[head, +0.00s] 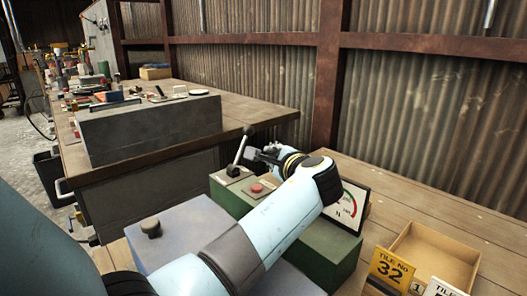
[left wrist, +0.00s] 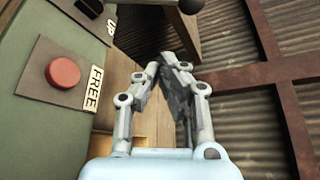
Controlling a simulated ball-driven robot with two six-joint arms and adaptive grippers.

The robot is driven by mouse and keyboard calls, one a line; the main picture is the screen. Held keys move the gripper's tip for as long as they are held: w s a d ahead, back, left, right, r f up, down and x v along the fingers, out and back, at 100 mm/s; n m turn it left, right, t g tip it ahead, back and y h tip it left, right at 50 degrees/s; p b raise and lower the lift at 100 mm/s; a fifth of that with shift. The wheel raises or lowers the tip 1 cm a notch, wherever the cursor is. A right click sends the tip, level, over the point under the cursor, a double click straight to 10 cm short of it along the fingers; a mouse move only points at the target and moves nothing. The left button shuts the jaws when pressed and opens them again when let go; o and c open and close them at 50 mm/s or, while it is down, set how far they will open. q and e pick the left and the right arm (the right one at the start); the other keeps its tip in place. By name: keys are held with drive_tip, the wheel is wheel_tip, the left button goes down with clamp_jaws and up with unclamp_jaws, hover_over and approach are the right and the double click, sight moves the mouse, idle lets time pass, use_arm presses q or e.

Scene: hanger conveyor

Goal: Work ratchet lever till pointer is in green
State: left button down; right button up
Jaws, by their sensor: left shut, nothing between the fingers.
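The ratchet lever (head: 239,150) stands tilted on a green box (head: 232,200), its dark knob up and to the right. In the left wrist view its dark knob (left wrist: 189,5) shows at the top edge, beyond my fingertips. My left gripper (head: 262,152) is shut and empty, just right of the lever; it also shows in the left wrist view (left wrist: 165,68). I cannot tell whether it touches the lever. The dial gauge (head: 349,205) has green and red bands and is partly hidden by my left arm. I cannot make out its pointer. My right gripper is out of view.
A red button (head: 257,188) sits beside the lever, near a "FREE" label (left wrist: 94,88). A blue-grey box with a dark knob (head: 151,227) stands at front left. A corrugated wall (head: 430,110) stands behind.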

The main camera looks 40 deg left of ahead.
sight(243, 147)
use_arm(q)
drive_tip(key=a, duration=0.7)
drive_tip(key=shift+w+a+p, duration=0.25)
drive_tip(key=shift+w+p, duration=0.15)
drive_tip(key=shift+p, duration=0.05)
drive_tip(key=shift+f, duration=0.1)
drive_tip(key=shift+a, duration=0.1)
